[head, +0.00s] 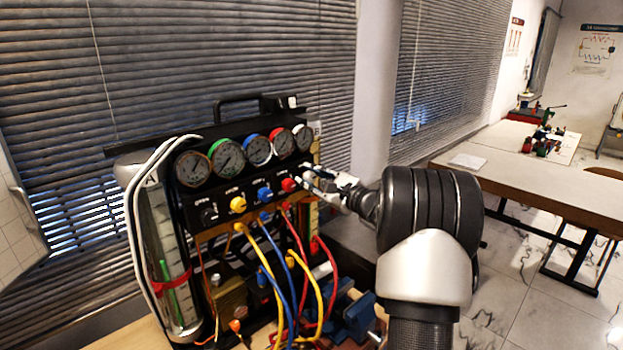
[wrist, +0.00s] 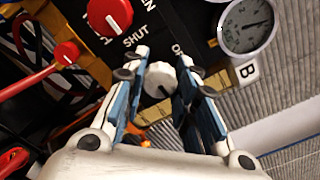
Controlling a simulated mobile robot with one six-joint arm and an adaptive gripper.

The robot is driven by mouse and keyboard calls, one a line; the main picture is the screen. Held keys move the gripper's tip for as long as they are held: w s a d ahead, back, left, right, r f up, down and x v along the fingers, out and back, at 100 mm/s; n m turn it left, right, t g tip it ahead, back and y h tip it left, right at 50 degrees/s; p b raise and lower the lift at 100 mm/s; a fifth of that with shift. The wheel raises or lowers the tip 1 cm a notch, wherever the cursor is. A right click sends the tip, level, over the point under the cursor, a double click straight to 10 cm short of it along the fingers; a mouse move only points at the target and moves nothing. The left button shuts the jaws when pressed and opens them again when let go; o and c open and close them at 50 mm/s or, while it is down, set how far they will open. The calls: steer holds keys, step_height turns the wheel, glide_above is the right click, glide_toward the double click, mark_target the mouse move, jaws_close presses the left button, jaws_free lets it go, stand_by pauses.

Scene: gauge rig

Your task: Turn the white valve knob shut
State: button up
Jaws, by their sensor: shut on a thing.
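The white valve knob (wrist: 160,80) sits on the black panel in the wrist view, between the two fingers of my gripper (wrist: 158,88). The fingers are shut on its sides. The word SHUT is on the panel at the knob's left, and a partly covered word starting with O is at its right. In the head view my gripper (head: 305,177) reaches the right end of the knob row on the gauge rig (head: 200,242). The fingers hide most of the white knob there.
A red knob (head: 288,185) is close to my gripper's left, then blue (head: 264,194), yellow (head: 238,204) and black (head: 209,215) knobs. Several round gauges stand above. Coloured hoses (head: 300,240) hang below. A table (head: 520,183) stands at the far right.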

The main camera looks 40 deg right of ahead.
steer(key=o, duration=1.1)
steer(key=s, duration=0.8)
steer(key=s+d, duration=0.1)
steer(key=s, duration=0.3)
steer(key=shift+a, duration=0.1)
